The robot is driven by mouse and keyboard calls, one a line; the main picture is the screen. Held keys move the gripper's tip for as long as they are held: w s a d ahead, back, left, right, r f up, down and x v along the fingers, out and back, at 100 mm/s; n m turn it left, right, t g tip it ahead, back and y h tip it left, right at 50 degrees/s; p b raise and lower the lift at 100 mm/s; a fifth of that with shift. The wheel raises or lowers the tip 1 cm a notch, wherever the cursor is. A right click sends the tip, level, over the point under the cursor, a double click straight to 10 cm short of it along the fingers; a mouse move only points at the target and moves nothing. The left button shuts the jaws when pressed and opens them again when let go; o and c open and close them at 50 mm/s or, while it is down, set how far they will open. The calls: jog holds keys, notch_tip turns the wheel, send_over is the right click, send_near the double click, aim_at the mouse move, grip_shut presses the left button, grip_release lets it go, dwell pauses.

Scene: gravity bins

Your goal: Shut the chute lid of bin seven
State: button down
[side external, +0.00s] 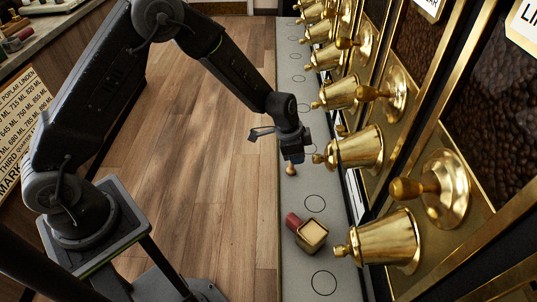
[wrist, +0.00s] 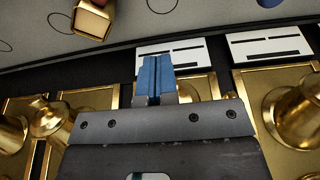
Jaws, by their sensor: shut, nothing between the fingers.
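A row of brass chutes runs down the right side of the side external view. The nearest brass chute (side external: 390,238) and the one behind it (side external: 360,150) have small knobs at their left ends. I cannot read which chute belongs to bin seven, and its lid's state is unclear. My gripper (side external: 297,157) hangs just left of the second-nearest chute, with no contact that I can make out. In the wrist view its blue fingers (wrist: 156,80) are together with nothing between them, in front of brass plates and white labels (wrist: 170,56).
A grey ledge (side external: 300,80) with printed circles lies below the chutes. Wooden floor (side external: 190,110) is open to the left.

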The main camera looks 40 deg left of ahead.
jog(key=s+a, duration=0.9)
jog(key=g+h, duration=0.1)
send_near(326, 155)
notch_tip(326, 155, down, 6)
jog(key=shift+s+r, duration=0.1)
jog(key=shift+s, duration=0.1)
jog(key=shift+s+f, duration=0.1)
jog(key=shift+f, duration=0.35)
